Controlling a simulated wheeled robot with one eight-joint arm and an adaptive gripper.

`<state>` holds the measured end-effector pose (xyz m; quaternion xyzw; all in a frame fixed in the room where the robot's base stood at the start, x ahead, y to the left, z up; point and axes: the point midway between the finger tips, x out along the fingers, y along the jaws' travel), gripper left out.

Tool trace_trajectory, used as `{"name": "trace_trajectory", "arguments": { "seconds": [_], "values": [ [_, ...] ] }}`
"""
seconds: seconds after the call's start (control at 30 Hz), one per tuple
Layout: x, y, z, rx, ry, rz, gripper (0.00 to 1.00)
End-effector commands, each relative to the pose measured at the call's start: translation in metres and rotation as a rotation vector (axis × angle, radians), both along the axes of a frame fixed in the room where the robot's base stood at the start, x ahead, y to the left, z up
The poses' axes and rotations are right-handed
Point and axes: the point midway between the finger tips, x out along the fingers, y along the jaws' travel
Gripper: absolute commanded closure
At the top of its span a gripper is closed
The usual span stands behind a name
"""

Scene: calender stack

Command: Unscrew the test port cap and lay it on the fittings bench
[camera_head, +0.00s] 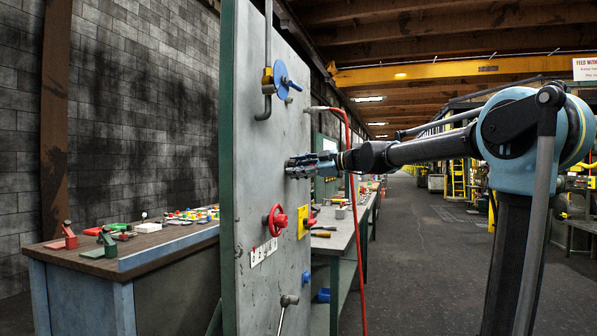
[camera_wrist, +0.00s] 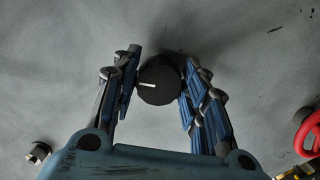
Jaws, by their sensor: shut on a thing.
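The test port cap (camera_wrist: 160,88) is a round black knob with a white line, in the upper middle of the wrist view. It sits against the grey panel (camera_head: 255,150); I cannot tell whether it is loosened. My gripper (camera_head: 291,167) reaches in from the right at the panel's face. In the wrist view my gripper (camera_wrist: 158,68) has a finger on each side of the cap and is shut on it. In the head view my fingers hide the cap. A bench (camera_head: 345,240) stands behind the panel on the right; I cannot tell if it is the fittings bench.
A red handwheel (camera_head: 276,220), a blue disc handle (camera_head: 283,80) and a lever (camera_head: 288,300) stick out of the panel. A red hose (camera_head: 359,240) hangs beside my arm. Another bench (camera_head: 170,240) with coloured parts stands left. The aisle floor (camera_head: 425,250) is open.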

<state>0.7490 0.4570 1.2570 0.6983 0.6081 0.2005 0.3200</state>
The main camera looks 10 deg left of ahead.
Motion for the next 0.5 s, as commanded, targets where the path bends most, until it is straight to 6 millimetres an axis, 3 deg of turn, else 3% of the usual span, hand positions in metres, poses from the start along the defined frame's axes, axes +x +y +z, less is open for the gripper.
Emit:
{"name": "trace_trajectory", "arguments": {
  "seconds": [0.17,0.5],
  "values": [
    [0.0033,-0.0007,0.0023,0.003,-0.003,-0.008,0.81],
    [0.0037,-0.0007,0.0034,-0.01,-0.183,-0.008,0.81]
  ]
}}
